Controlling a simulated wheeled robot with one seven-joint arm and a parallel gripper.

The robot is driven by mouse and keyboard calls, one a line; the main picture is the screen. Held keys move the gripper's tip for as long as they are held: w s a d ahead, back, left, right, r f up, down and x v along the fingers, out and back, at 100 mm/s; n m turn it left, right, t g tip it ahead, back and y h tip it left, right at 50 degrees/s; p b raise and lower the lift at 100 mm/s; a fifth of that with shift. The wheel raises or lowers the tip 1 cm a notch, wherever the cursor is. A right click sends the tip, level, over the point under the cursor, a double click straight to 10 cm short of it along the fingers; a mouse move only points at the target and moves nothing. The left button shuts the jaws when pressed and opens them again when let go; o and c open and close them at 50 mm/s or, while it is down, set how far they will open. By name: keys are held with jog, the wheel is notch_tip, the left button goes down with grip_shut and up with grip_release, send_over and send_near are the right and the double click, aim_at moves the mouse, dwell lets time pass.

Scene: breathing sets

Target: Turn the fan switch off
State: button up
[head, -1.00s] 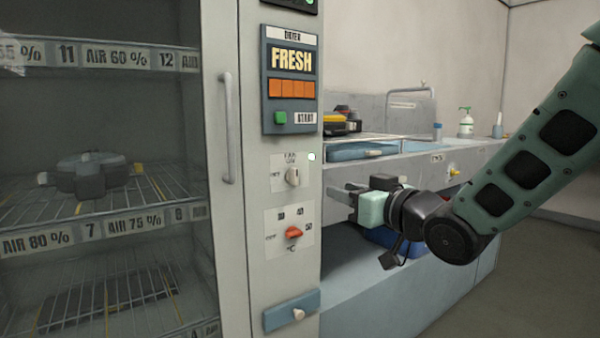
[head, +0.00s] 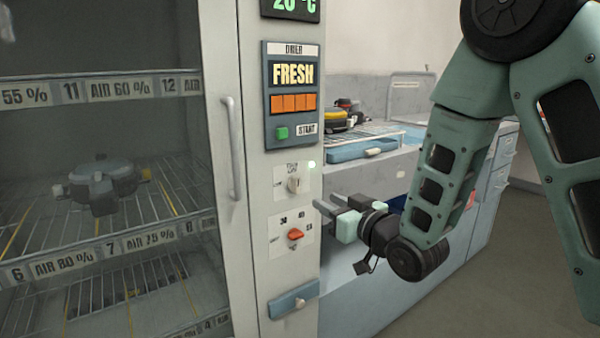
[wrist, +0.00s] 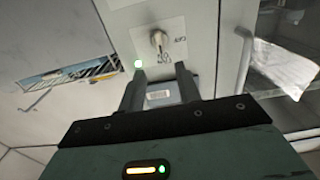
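The fan switch (head: 293,184) is a small pale knob on a white plate on the dryer's narrow front panel. A small light glows beside it at the plate's upper right. In the wrist view the fan switch (wrist: 158,40) shows upside down, beyond the fingertips, with the green light near it. My gripper (head: 326,202) is just right of the panel, slightly below the switch's height. In the wrist view my gripper (wrist: 158,82) has its two fingers apart with nothing held between them. It does not appear to touch the switch.
Below the switch is a red-orange knob (head: 295,234) on its own plate. Above is the display panel (head: 293,75) reading FRESH. A long door handle (head: 233,148) stands left of the panel. A counter with a blue tray (head: 362,150) lies behind my gripper.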

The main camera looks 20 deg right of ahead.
aim_at(298, 185)
jog(key=p+x, duration=0.2)
jog(key=x, duration=0.9)
jog(key=shift+w+a, duration=0.1)
jog(key=shift+w, duration=0.2)
grip_shut()
